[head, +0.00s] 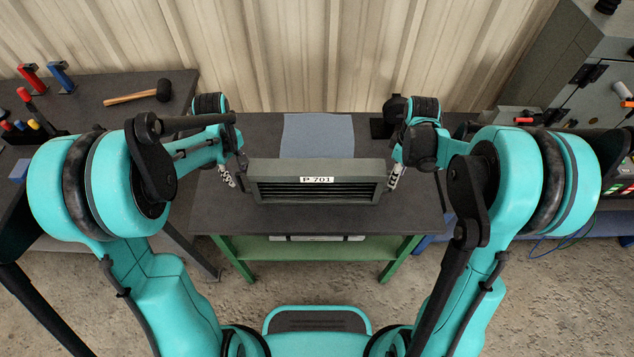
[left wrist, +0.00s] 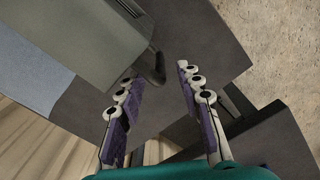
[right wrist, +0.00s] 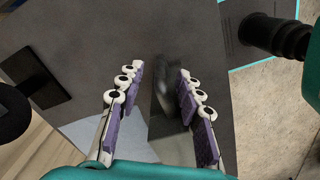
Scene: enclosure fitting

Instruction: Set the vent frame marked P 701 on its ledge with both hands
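The vent frame (head: 316,168) is a grey slatted box with a white label reading P 701. It sits front and centre over the dark table, slats facing me; whether it touches the table is unclear. My left gripper (head: 232,178) is beside its left end. In the left wrist view its fingers (left wrist: 158,92) are spread, with the frame (left wrist: 85,40) and its dark handle (left wrist: 156,70) just beyond the tips. My right gripper (head: 394,176) is beside the right end. In the right wrist view its fingers (right wrist: 157,82) are spread around or before a blurred dark part. I cannot identify a ledge.
A blue-grey mat (head: 318,135) lies on the table (head: 260,130) behind the frame. A side bench at left holds a mallet (head: 145,94) and several coloured tools. A grey cabinet (head: 575,70) stands at right. A corrugated wall closes the back.

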